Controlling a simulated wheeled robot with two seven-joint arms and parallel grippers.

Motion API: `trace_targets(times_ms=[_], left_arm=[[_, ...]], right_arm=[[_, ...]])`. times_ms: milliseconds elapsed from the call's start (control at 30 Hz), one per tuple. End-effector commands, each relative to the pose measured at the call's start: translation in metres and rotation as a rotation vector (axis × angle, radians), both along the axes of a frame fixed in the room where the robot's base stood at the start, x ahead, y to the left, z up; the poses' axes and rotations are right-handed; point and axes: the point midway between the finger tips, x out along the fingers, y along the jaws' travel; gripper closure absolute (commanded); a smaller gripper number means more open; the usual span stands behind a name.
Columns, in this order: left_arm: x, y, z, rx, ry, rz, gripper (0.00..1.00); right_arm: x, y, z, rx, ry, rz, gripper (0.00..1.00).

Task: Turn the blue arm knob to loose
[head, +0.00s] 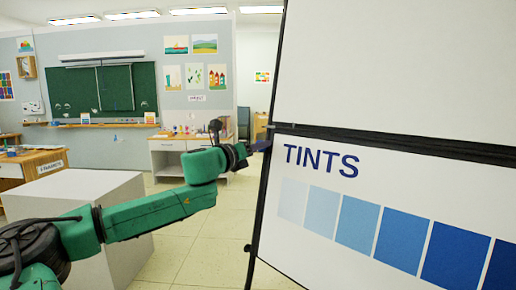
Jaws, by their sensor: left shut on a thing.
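My left arm, green and dark, reaches in from the left, and its gripper (246,151) is at the left edge of the display stand. A small dark blue piece (262,146) shows at the gripper's tip, against the stand's black side pole; it appears to be the blue arm knob. My left gripper is shut on it. The fingers are small and dark here, and most of the knob is hidden. The knob's turn and any loose or tight mark cannot be read. My right gripper is not in view.
The stand fills the right side, with a white board (400,60) above a "TINTS" chart (330,225) of blue squares. A white block (75,190) stands at left under my arm. Desks and a green chalkboard (100,92) are farther back. Tiled floor lies between.

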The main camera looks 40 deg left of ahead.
Motion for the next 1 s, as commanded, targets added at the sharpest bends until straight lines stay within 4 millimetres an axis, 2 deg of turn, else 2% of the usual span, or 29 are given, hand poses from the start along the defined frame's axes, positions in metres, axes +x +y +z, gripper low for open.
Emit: trace_targets(times_ms=[367, 1000], left_arm=[[0.000, -0.001, 0.004, -0.168, 0.010, 0.033, 1.00], [0.000, -0.001, 0.007, -0.750, 0.042, 0.146, 1.00]], right_arm=[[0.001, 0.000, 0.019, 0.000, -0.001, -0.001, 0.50], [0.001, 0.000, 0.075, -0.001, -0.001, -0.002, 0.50]])
